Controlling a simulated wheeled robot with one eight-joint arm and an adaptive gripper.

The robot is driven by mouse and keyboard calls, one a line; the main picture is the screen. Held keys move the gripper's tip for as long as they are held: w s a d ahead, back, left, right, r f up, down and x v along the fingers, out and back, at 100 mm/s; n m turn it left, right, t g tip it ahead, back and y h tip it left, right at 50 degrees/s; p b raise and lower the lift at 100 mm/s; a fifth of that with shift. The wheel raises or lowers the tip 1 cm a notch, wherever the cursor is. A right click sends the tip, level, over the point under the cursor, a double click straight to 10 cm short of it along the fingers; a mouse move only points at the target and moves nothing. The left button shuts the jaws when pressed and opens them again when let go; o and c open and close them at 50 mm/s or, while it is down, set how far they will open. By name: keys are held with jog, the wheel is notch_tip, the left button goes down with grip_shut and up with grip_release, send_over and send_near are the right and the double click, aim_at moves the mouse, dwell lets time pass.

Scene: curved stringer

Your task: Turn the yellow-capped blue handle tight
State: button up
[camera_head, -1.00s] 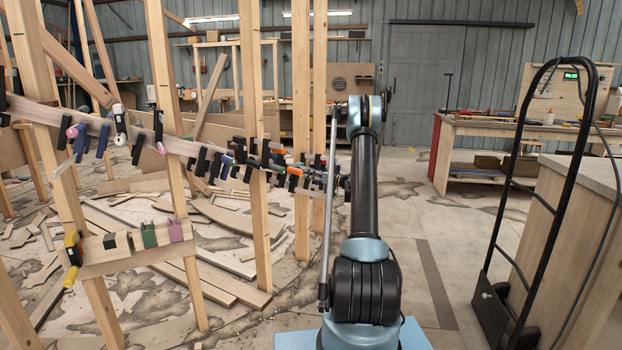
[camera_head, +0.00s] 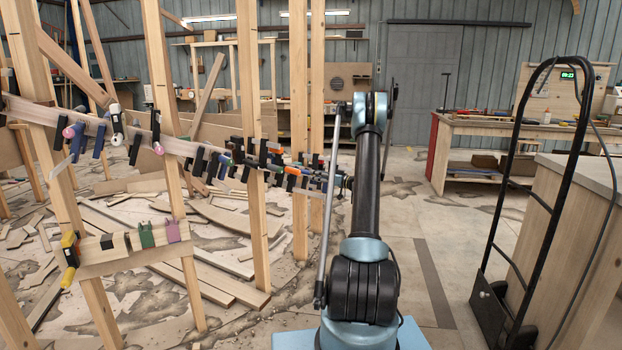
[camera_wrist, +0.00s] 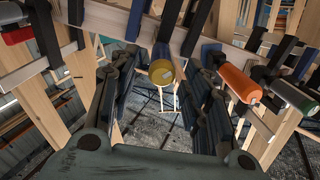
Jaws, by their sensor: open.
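The blue handle with the yellow cap (camera_wrist: 162,72) shows in the wrist view, its cap facing my camera. It belongs to a clamp on the long wooden strip (camera_wrist: 110,20). My gripper (camera_wrist: 168,62) is open, with one dark finger on each side of the handle. The handle appears near the fingertips, between them; I cannot tell whether they touch it. In the head view my gripper (camera_head: 341,182) is small and partly hidden by my arm at the right end of the clamp row, and I cannot pick out this handle there.
An orange handle (camera_wrist: 239,83) and a green-ended handle (camera_wrist: 294,97) sit close to the right finger. A red handle (camera_wrist: 15,28) is at the upper left. Wooden posts (camera_head: 253,150) support the strip. A black trolley (camera_head: 560,190) stands at the right.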

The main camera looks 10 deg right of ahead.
jog(key=v, duration=0.7)
